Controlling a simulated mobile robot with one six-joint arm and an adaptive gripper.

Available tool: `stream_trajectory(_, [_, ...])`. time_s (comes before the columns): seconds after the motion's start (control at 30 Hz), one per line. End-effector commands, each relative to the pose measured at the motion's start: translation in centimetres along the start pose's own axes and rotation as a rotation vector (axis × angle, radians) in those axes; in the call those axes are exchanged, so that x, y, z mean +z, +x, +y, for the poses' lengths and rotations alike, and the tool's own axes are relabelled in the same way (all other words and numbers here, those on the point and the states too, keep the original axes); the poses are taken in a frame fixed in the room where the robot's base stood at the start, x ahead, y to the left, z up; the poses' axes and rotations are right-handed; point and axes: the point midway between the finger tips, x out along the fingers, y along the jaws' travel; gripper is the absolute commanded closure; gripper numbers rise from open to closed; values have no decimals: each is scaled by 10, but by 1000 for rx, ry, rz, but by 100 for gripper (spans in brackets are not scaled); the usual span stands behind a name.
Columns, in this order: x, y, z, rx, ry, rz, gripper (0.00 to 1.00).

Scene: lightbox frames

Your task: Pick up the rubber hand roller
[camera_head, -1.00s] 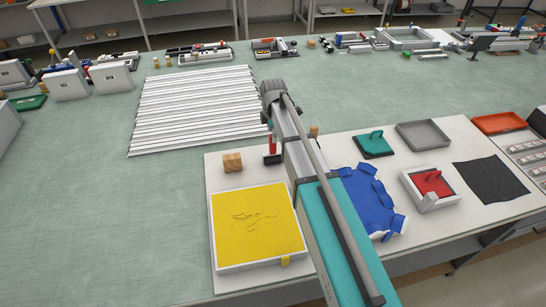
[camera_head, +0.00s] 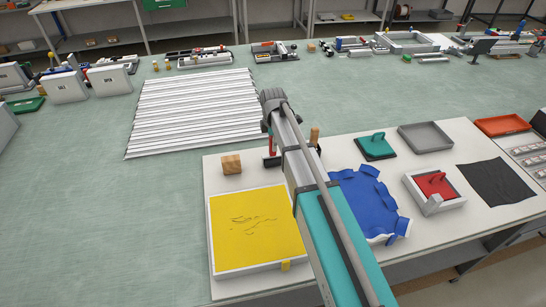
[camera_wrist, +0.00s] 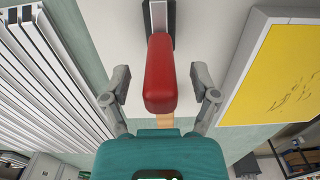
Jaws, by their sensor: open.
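The hand roller shows in the wrist view as a red handle (camera_wrist: 160,75) with a metal and dark part (camera_wrist: 158,15) at the top edge, partly out of view. In the head view its red part (camera_head: 271,141) shows just left of my arm, on the white board. My gripper (camera_wrist: 158,83) is open, with one finger on each side of the red handle. A gap shows on both sides and nothing is gripped. I cannot tell the height of the fingers against the handle.
A wooden block (camera_head: 231,164) and a yellow-filled tray (camera_head: 213,235) are left of my arm. A blue piece (camera_head: 365,200), a teal tool (camera_head: 377,146) and a grey tray (camera_head: 426,137) are to its right. A pale slatted panel (camera_head: 190,110) lies behind.

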Motion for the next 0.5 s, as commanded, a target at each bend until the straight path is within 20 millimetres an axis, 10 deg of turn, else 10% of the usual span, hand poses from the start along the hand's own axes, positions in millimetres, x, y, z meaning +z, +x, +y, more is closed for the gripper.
stream_trajectory(0.17, [0, 0, 0, 0, 0, 0, 25])
stream_trajectory(0.5, [0, 0, 0, 0, 0, 0, 88])
